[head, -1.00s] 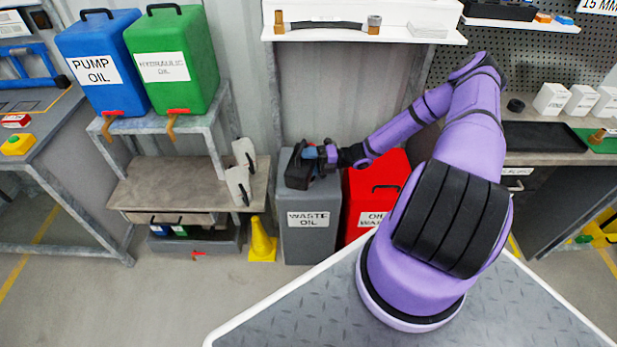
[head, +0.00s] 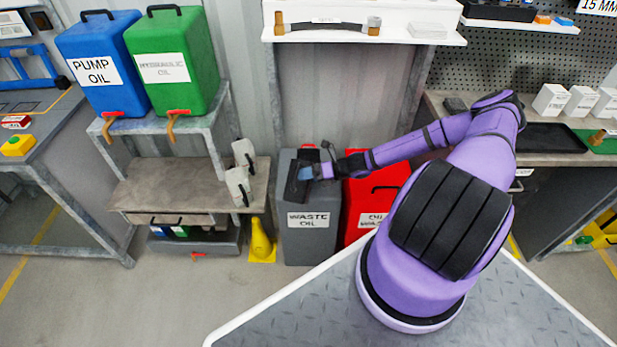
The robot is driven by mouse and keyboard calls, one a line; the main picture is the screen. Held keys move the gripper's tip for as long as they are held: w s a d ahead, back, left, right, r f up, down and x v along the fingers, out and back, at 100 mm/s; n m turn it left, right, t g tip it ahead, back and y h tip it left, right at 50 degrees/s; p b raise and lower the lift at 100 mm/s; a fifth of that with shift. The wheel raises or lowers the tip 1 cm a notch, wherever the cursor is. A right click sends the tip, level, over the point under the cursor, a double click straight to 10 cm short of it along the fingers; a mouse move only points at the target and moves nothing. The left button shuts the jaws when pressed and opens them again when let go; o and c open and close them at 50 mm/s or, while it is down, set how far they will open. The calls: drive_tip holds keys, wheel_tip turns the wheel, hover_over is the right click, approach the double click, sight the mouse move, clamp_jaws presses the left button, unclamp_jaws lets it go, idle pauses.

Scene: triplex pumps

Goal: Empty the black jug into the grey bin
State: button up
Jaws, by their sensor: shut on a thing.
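The grey bin (head: 308,246), labelled WASTE OIL, stands on the floor beside the red bin. My gripper (head: 309,173) is over the top of the grey bin, reaching in from the right. It is shut on the black jug (head: 296,184), which shows as a dark, slanted shape over the bin's top. The jug looks tipped. Its mouth and any flow of liquid cannot be made out, and the bin's opening is hidden.
The red bin (head: 361,217) is close on the right, under my forearm. A yellow cone (head: 261,243) stands left of the grey bin. A bench (head: 160,185) with white jugs (head: 238,186) is further left. A white shelf (head: 350,30) hangs above.

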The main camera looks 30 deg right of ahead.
sight(308, 196)
drive_tip(key=shift+a+r+n+h+b, duration=0.1)
drive_tip(key=shift+r+n+h+b, duration=0.15)
drive_tip(key=shift+n, duration=0.45)
drive_tip(key=shift+s+a+f+h, duration=0.1)
drive_tip(key=shift+s+f+h, duration=0.05)
drive_tip(key=shift+f+h, duration=0.1)
drive_tip(key=shift+s+a+f+n+h+b, duration=0.2)
drive_tip(key=shift+f+n+h+b, duration=0.1)
drive_tip(key=shift+f+n+b, duration=0.3)
drive_tip(key=shift+s+a+f+n+t+h+b, duration=0.25)
drive_tip(key=shift+a+f+n, duration=0.1)
drive_tip(key=shift+f, duration=0.2)
drive_tip(key=shift+s+a+f+n+t+h+b, duration=0.2)
drive_tip(key=shift+f+n, duration=0.15)
drive_tip(key=shift+f, duration=0.2)
drive_tip(key=shift+s+a+f+n+t+h+b, duration=0.25)
drive_tip(key=shift+s+a+n+h+b, duration=0.35)
drive_tip(key=shift+n, duration=0.5)
drive_tip(key=shift+s+a+f+n+t+h+b, duration=0.25)
drive_tip(key=shift+s+a+n+t+h+b, duration=0.15)
drive_tip(key=shift+a+n+b, duration=0.3)
drive_tip(key=shift+d, duration=0.1)
